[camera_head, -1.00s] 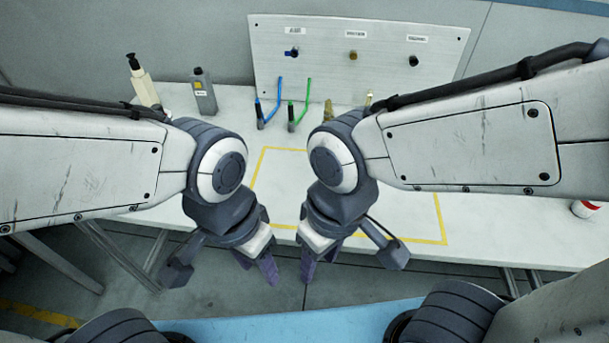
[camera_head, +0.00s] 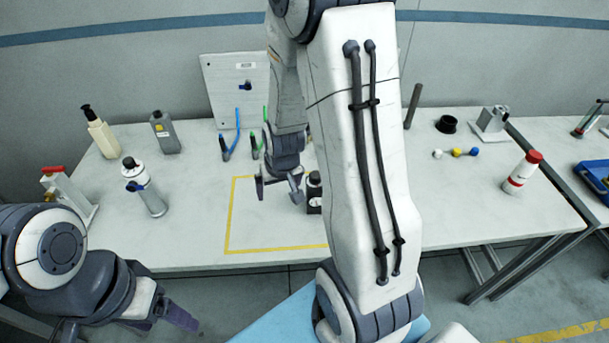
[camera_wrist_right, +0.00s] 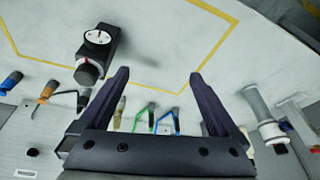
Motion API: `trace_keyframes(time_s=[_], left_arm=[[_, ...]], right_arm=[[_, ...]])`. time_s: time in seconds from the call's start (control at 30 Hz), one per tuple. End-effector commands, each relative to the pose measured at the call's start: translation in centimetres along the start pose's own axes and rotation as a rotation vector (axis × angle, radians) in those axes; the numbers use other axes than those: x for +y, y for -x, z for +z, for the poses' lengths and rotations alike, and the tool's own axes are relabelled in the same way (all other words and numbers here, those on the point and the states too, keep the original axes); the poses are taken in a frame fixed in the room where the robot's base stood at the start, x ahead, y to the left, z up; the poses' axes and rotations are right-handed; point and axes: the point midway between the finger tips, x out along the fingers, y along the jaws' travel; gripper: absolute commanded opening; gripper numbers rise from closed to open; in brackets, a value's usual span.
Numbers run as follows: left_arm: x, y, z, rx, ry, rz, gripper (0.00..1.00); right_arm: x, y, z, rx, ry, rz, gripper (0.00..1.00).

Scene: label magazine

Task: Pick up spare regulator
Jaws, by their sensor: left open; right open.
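A dark regulator with a white round gauge face (camera_wrist_right: 98,37) stands on the table, upper left in the right wrist view. In the head view, what appears to be the same regulator (camera_head: 314,190) is partly hidden by my right arm, just right of my right gripper (camera_head: 277,190). In the right wrist view my right gripper (camera_wrist_right: 158,78) is open and empty; the regulator is outside the jaws, beyond the left finger. My left gripper (camera_head: 122,322) is low at the left, in front of the table, open, with nothing visible in it.
A yellow outline (camera_head: 230,220) marks the table. A grey cylinder (camera_head: 151,201), white valve (camera_head: 132,168), cream bottle (camera_head: 103,130) and grey bottle (camera_head: 165,132) stand left. Blue (camera_head: 228,150) and green hoses stand by the back panel (camera_head: 222,82). A red-capped bottle (camera_head: 522,172) stands right.

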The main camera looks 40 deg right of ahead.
Motion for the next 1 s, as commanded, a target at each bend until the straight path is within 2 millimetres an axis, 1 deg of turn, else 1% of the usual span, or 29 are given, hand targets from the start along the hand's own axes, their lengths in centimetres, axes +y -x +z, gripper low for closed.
trace_keyframes(time_s=[0.03, 0.1, 0.2, 0.3, 0.4, 0.6, 0.7, 0.87, 1.0], left_arm=[[0.1, 1.6, -0.1, 0.0, 0.0, 0.0, 0.74], [0.2, 2.2, -0.1, 0.0, 0.0, 0.0, 0.74], [0.2, 2.6, -0.1, 0.0, 0.001, 0.0, 0.74], [0.2, 2.7, -0.1, -0.001, 0.001, 0.0, 0.74], [0.2, 2.8, -0.1, -0.001, 0.001, 0.0, 0.74], [0.2, 3.1, -0.1, -0.001, 0.001, 0.0, 0.74], [0.2, 3.2, -0.1, -0.001, 0.001, 0.0, 0.74], [0.2, 3.4, -0.2, -0.001, 0.001, 0.0, 0.74], [0.3, 4.2, -0.2, 0.0, 0.001, 0.0, 0.74]], right_arm=[[3.1, 0.0, -0.7, 0.012, -0.08, 0.032, 0.97], [6.2, -0.8, -1.1, 0.038, -0.15, 0.064, 0.97], [8.9, -1.6, -1.2, 0.064, -0.213, 0.095, 0.97], [10.3, -2.1, -1.3, 0.079, -0.243, 0.111, 0.97], [10.9, -3.1, -1.2, 0.081, -0.253, 0.116, 0.97], [11.2, -5.8, -1.5, 0.081, -0.252, 0.115, 0.97], [11.2, -6.8, -1.6, 0.082, -0.251, 0.115, 0.97], [11.3, -7.6, -1.7, 0.084, -0.25, 0.115, 0.97], [11.6, -8.7, -1.8, 0.08, -0.251, 0.115, 0.97]])
